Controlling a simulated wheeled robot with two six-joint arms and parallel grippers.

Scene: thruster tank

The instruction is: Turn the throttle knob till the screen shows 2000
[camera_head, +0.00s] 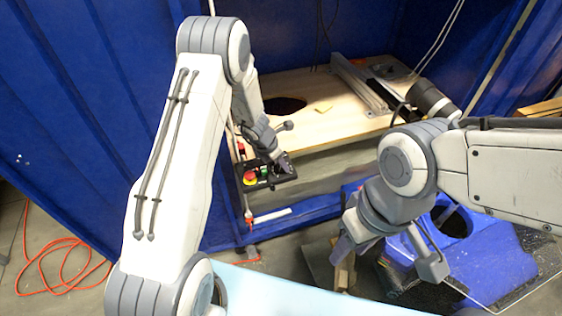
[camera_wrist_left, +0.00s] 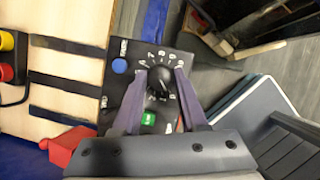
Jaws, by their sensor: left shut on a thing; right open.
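The throttle knob (camera_wrist_left: 160,84) is black and sits on a black control panel (camera_wrist_left: 118,86) with white markings around it. My left gripper (camera_wrist_left: 159,72) is shut on the knob, one finger on each side. In the head view my left gripper (camera_head: 284,166) is at the dark control box (camera_head: 256,185) on the front edge of the wooden bench, and it hides the knob there. I see no readable number or screen in either view. My right gripper (camera_head: 392,258) is open and empty, low over the floor at the right, away from the panel.
The panel has a blue button (camera_wrist_left: 119,66) and a green button (camera_wrist_left: 148,118). Red (camera_wrist_left: 6,73) and yellow (camera_wrist_left: 6,41) buttons sit on another box nearby. The wooden bench (camera_head: 322,128) has a dark hole (camera_head: 286,105). A blue plastic object (camera_head: 448,250) stands beneath my right arm.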

